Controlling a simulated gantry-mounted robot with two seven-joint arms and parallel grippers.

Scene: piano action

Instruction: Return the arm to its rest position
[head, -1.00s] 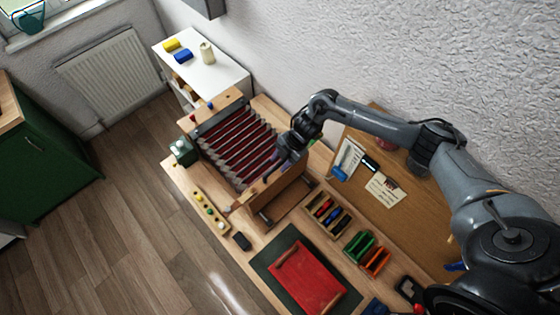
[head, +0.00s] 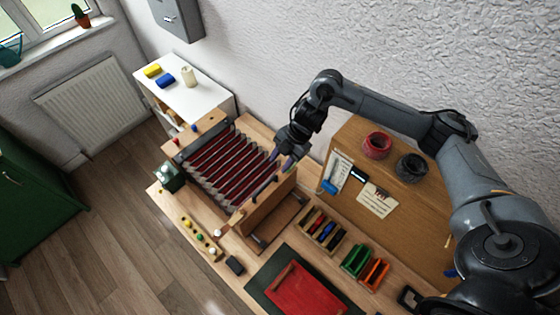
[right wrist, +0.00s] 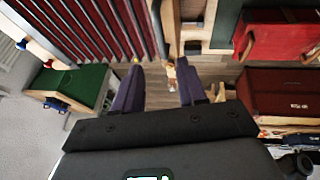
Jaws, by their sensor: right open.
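My right gripper (head: 281,161) is open and empty. It is above the far right corner of the piano action (head: 228,165), a wooden frame with a row of dark red, slatted parts. In the right wrist view its two purple fingers (right wrist: 160,80) are apart with nothing held between them. The slatted rows (right wrist: 85,28) show at the upper left there. An upright wooden board (head: 262,203) stands along the action's near right side, just below the gripper. My right arm reaches in from the right across the wall side of the bench. My left gripper is not in view.
A parts tray (head: 310,215), green bin (head: 357,260) and orange bin (head: 374,273) sit right of the action. A brown board with two spools (head: 377,146) stands behind. White cabinet (head: 198,85) at upper left.

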